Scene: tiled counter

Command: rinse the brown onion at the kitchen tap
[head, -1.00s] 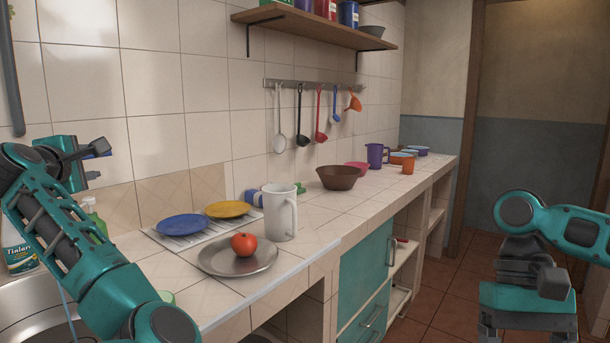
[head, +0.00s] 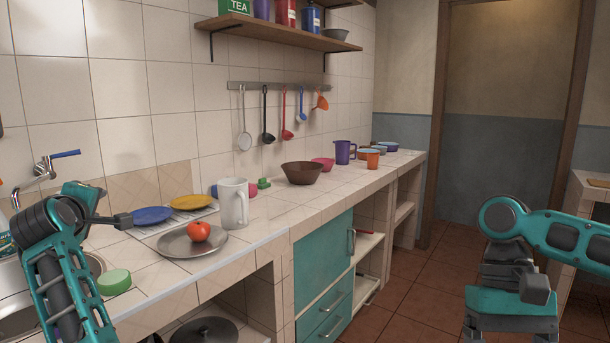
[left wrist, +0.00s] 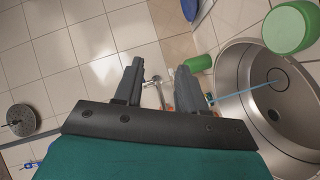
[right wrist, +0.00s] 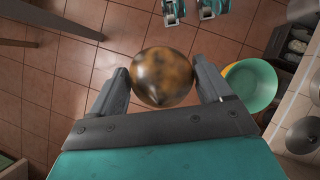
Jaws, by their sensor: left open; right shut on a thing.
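The brown onion (right wrist: 162,77) is a mottled brown ball, held between the fingers of my right gripper (right wrist: 161,66) above the floor. The onion is hidden in the head view. The tap (head: 44,171), with a blue lever (head: 66,154), is on the wall above the metal sink (head: 94,262) at far left. My left gripper (left wrist: 160,68) is open and empty near the tap; in its wrist view the tap shows just beyond the fingertips. A thin blue line (left wrist: 243,92) there runs toward the drain and looks like running water.
A green round object (head: 115,282) sits by the sink's edge. A metal plate (head: 175,243) with a tomato (head: 199,232), a white mug (head: 234,203) and a brown bowl (head: 301,172) stand along the counter.

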